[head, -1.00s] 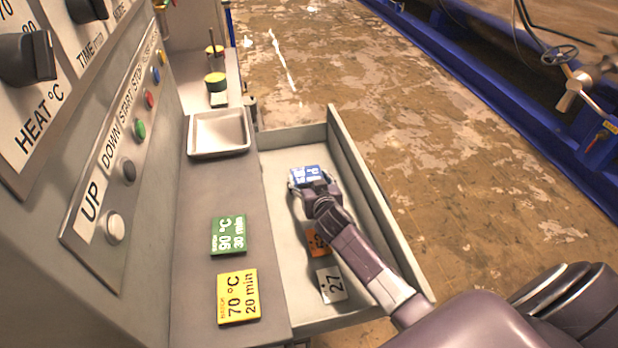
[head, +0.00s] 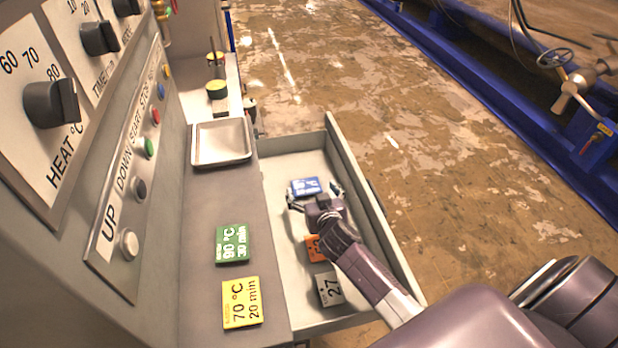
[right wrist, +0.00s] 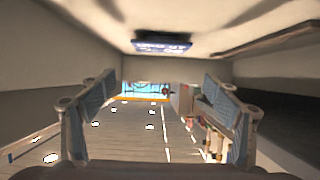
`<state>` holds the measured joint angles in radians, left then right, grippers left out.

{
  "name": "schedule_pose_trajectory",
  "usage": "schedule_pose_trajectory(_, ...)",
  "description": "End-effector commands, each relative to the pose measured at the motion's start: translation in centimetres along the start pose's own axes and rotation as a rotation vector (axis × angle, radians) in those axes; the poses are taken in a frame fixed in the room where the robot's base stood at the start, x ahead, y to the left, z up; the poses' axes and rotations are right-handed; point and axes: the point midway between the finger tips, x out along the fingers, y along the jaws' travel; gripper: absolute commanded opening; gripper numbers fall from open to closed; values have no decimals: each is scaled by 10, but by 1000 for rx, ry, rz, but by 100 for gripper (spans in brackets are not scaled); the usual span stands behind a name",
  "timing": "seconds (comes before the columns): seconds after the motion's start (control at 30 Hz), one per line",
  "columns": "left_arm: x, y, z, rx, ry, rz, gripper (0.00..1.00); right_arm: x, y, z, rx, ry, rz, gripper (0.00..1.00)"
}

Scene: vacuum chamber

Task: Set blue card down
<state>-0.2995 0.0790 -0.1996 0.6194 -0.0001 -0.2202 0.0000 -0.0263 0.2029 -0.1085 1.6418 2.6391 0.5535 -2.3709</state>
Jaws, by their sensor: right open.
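The blue card (head: 306,186) lies on the floor of the open drawer (head: 286,159), toward its far end. It also shows in the right wrist view (right wrist: 162,45), flat against the drawer floor as far as I can tell. My right gripper (head: 314,193) is open, with its fingers spread either side of the card's near edge. In the right wrist view both fingers (right wrist: 160,118) are wide apart with nothing between them, and the card is beyond them. My left gripper is not in view.
An orange card (head: 315,248), partly hidden by my arm, and a grey card (head: 329,289) lie nearer in the drawer. A green card (head: 232,243), a yellow card (head: 241,302) and a metal tray (head: 221,143) are on the ledge beside it. The control panel (head: 110,205) stands left.

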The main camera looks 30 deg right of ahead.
Motion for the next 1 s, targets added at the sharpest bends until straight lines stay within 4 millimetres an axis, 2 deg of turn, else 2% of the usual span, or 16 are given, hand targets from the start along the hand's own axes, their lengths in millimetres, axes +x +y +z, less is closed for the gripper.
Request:
schedule_pose_trajectory(0.03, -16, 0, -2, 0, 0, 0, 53, -13, 0, -6, -2, -3, -2, 82)
schedule_pose_trajectory(0.1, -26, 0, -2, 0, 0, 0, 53, -25, 0, -6, -2, -3, -1, 82)
schedule_pose_trajectory(0.4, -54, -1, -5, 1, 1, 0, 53, -63, 0, -3, -2, -1, -1, 82)
schedule_pose_trajectory(0.6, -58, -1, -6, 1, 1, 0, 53, -71, 0, -1, -1, 1, -1, 82)
schedule_pose_trajectory(1.0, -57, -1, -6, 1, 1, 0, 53, -71, 0, 0, 0, 1, -1, 82)
